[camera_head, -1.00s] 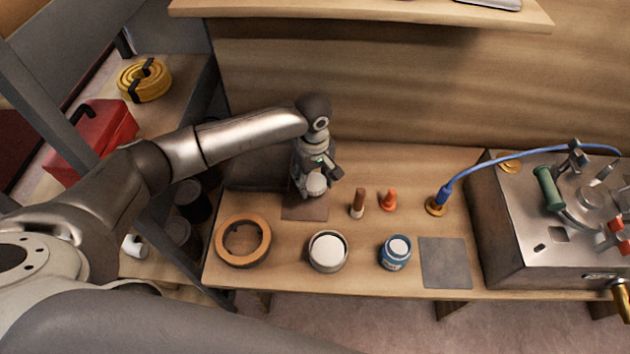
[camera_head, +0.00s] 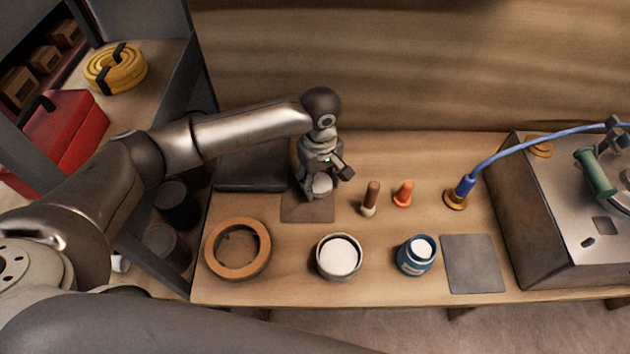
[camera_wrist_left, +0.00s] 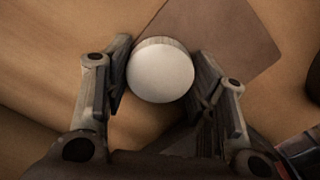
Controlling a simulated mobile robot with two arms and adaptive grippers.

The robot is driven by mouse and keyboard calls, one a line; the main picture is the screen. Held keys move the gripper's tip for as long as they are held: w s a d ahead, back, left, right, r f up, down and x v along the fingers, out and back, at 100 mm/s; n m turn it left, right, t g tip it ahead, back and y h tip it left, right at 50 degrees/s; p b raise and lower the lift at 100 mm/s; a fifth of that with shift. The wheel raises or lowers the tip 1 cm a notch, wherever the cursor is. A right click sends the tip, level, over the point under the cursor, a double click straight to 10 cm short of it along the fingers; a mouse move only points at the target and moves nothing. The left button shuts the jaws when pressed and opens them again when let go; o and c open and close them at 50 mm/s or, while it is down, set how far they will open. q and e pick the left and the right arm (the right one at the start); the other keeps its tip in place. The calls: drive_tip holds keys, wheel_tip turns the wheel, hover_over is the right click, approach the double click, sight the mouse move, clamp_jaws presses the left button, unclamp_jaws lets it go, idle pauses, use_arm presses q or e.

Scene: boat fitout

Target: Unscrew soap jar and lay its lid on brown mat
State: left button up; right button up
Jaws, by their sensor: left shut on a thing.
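My left gripper (camera_head: 322,188) is shut on a round, pale lid (camera_head: 322,185) at the brown mat (camera_head: 308,212). In the left wrist view the lid (camera_wrist_left: 160,73) sits between the two fingers (camera_wrist_left: 165,95), its flat face towards the camera, with the brown mat (camera_wrist_left: 235,40) behind it. I cannot tell whether the lid touches the mat. A wide round jar (camera_head: 339,258) with white inside stands at the front of the bench. A blue jar (camera_head: 416,256) with a white top stands right of it. Which one is the soap jar is unclear. My right gripper is out of view.
A wooden ring (camera_head: 238,250) lies at the front left. A brown peg (camera_head: 371,198) and an orange one (camera_head: 403,194) stand right of the mat. A grey mat (camera_head: 472,264) lies at the front right, beside a metal unit (camera_head: 575,215) with a blue cable (camera_head: 520,150).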

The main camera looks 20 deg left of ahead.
sight(321, 183)
use_arm(q)
drive_tip(key=shift+d, duration=0.15)
drive_tip(key=o, duration=1.1)
drive_tip(key=shift+f, duration=0.2)
drive_tip(key=shift+r, duration=0.1)
wheel_tip(321, 183, up, 12)
drive_tip(key=shift+r+p, duration=0.1)
drive_tip(key=shift+p, duration=0.4)
